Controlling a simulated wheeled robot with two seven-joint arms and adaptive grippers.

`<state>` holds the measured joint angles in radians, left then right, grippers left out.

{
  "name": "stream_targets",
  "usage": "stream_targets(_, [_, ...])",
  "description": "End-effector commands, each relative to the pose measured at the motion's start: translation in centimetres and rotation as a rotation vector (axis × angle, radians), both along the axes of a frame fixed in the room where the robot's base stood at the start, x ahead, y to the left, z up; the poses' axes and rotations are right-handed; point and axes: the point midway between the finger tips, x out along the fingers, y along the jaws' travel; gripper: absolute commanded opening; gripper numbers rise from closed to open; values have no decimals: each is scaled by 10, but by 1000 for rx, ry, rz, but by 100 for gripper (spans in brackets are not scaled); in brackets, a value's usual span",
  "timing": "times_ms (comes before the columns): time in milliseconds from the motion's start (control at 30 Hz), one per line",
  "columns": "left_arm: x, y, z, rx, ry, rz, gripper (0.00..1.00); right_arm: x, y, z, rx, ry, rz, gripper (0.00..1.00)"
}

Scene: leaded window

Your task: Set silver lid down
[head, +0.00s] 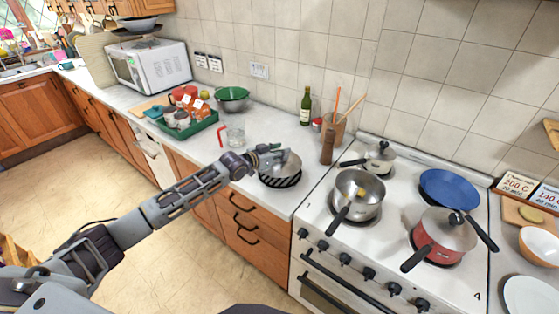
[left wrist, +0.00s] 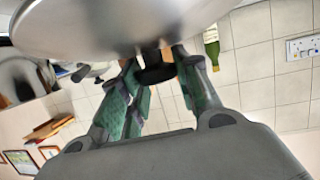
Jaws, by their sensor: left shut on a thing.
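The silver lid (head: 286,164) is over a round black-and-white striped mat (head: 281,182) on the counter, left of the stove. My left gripper (head: 272,156) is shut on the lid's dark knob. In the left wrist view the lid (left wrist: 130,18) fills the top, and its black knob (left wrist: 155,70) sits between the two green-padded fingers. The lid covers part of the mat; I cannot tell whether it touches it. My right gripper is not in view.
On the stove (head: 385,268) are an open steel pot (head: 366,199), a red lidded pot (head: 446,235), a blue pan (head: 449,188) and a small lidded pan (head: 380,158).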

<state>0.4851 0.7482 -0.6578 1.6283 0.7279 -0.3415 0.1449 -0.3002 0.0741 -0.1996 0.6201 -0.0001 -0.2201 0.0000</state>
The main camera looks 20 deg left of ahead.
Motion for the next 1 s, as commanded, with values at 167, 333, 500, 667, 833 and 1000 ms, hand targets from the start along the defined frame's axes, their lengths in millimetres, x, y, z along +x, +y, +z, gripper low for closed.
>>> stream_targets(167, [0,0,-4,-1,0,0,3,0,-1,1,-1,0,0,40])
stream_targets(333, [0,0,-21,0,1,0,3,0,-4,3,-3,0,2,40])
stream_targets(500, [0,0,-35,0,-1,0,3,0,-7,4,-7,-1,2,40])
stream_targets(667, [0,0,-37,0,-1,0,3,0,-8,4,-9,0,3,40])
stream_targets(833, [0,0,-37,0,-1,0,3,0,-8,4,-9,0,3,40])
stream_targets(1000, [0,0,-40,0,1,0,35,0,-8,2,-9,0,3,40])
